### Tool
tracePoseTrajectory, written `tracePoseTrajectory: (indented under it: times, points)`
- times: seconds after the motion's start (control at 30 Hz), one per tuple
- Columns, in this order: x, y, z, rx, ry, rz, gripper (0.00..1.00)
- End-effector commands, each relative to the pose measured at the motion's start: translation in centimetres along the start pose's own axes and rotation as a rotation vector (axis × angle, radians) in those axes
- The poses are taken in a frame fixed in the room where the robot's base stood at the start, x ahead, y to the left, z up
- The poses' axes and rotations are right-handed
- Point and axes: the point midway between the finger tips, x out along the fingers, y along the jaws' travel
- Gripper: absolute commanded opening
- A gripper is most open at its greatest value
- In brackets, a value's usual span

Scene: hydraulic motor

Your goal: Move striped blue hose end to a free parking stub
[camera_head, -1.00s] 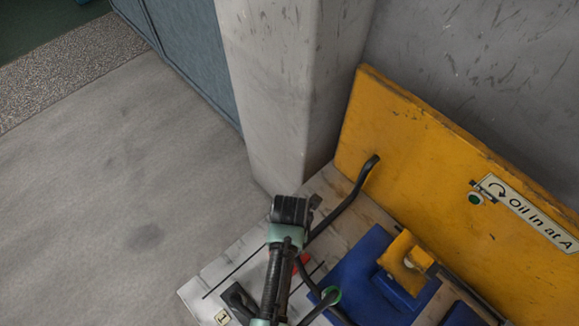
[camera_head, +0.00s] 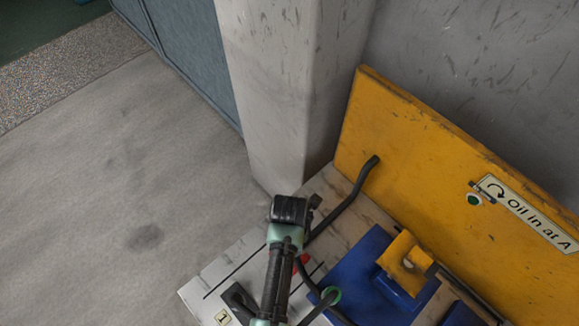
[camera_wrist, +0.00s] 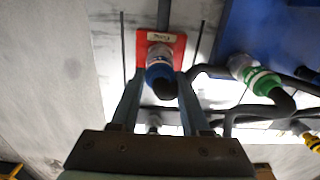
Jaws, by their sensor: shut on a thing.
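In the wrist view, my gripper (camera_wrist: 160,84) is shut on the blue-banded hose end (camera_wrist: 160,70), one finger on each side of it. Its pale metal collar meets a red plate (camera_wrist: 177,42) with a small label; I cannot tell whether it is seated on a stub there. Stripes on the band are too small to make out. In the head view my arm hides the gripper and the held hose end; a bit of the red plate (camera_head: 302,261) shows beside the arm. No clearly free parking stub can be made out.
A green-banded hose end (camera_wrist: 262,80) sits on the blue block (camera_head: 350,265), close right of my gripper in the wrist view. A yellow-banded end (camera_wrist: 311,141) lies farther right. Black hoses cross nearby. A yellow board (camera_head: 430,155) stands behind; open floor (camera_head: 100,200) lies left.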

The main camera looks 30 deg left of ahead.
Motion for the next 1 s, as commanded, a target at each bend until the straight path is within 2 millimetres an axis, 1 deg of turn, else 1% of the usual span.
tracePoseTrajectory:
  times: [0.13, 0.2, 0.33, 0.8, 1.0]
  points:
    - [-0.6, 0.0, 0.0, 0.0, -0.001, 0.002, 0.0]
    - [-0.4, 0.0, 0.0, 0.0, -0.001, 0.001, 0.0]
    - [-0.7, 0.0, 0.0, 0.0, -0.001, 0.001, 0.0]
    - [-3.3, 0.0, 0.0, 0.0, -0.001, 0.001, 0.0]
    - [-3.4, 0.0, 0.0, 0.0, -0.001, 0.001, 0.0]
